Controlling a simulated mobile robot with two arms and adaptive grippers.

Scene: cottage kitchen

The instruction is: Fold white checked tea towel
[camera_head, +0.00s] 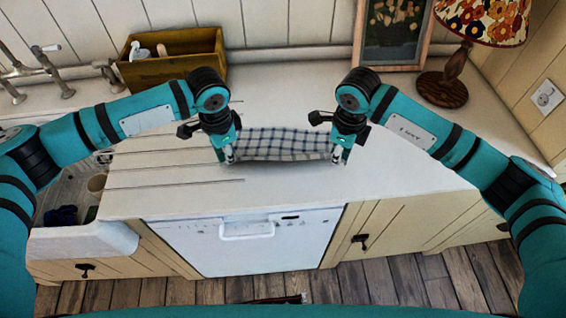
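The white checked tea towel (283,143) with dark blue lines is on the white worktop, spread between my two grippers. Its near edge looks slightly raised or curled. My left gripper (229,156) is at the towel's left end and points down. My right gripper (338,155) is at the towel's right end and also points down. The fingertips of both are at the towel's ends, but they are too small to tell whether they are closed on the cloth. The gripper bodies hide parts of both ends.
A wooden box (172,57) stands at the back left, near the tap (38,70) and sink (75,236). A framed picture (392,35) and a lamp (447,82) stand at the back right. The worktop (290,184) is clear in front of the towel, above the dishwasher (245,243).

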